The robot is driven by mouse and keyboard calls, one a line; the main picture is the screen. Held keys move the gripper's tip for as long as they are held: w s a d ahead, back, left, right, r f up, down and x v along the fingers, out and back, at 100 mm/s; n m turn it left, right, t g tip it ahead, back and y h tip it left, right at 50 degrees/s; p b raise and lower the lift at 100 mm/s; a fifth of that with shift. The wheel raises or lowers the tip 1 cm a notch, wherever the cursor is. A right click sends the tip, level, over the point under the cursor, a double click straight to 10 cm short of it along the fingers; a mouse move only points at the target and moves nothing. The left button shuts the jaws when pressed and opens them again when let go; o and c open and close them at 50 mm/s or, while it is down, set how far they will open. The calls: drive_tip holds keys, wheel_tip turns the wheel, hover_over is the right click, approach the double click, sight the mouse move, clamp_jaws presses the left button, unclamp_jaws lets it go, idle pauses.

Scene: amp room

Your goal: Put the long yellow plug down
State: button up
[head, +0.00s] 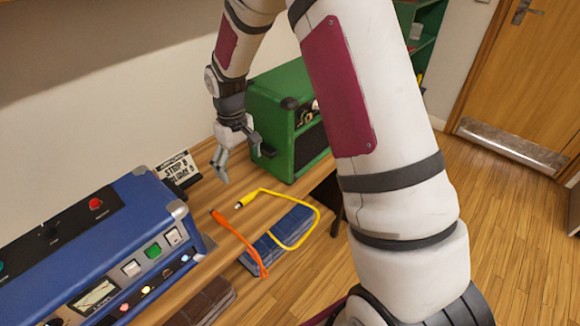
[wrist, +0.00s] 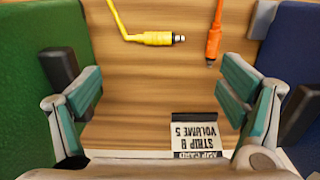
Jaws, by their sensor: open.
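The long yellow plug (head: 245,201) lies on the wooden table, its yellow cable looping right across a dark blue slab. In the wrist view the yellow plug (wrist: 158,38) lies sideways near the top, its metal tip pointing right. My gripper (head: 243,163) is above the table beside the green amplifier, behind the plug. In the wrist view my gripper (wrist: 162,88) is open, with its fingers wide apart and nothing between them. The plug is beyond the fingertips and apart from them.
An orange plug (head: 219,216) with its cable lies left of the yellow one. A blue amplifier (head: 140,220) stands at left, a green amplifier (head: 275,115) behind right. A printed card (head: 178,168) stands near the wall. Dark blue slabs (head: 293,218) lie in front.

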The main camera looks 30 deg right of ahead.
drive_tip(key=s+d+r+m+t, duration=0.1)
drive_tip(key=s+r, duration=0.5)
drive_tip(key=r, duration=0.3)
drive_tip(key=s+r+m+t, duration=0.1)
drive_tip(key=s+r, duration=0.5)
drive_tip(key=r, duration=0.3)
drive_tip(key=s+r+t, duration=0.1)
drive_tip(key=s+r, duration=0.1)
drive_tip(key=s, duration=0.7)
drive_tip(key=s+r+m+t, duration=0.1)
drive_tip(key=s+r, duration=0.2)
drive_tip(key=s, duration=0.7)
drive_tip(key=shift+s+r+m, duration=0.15)
drive_tip(key=shift+r+m, duration=0.1)
drive_tip(key=shift+m, duration=0.05)
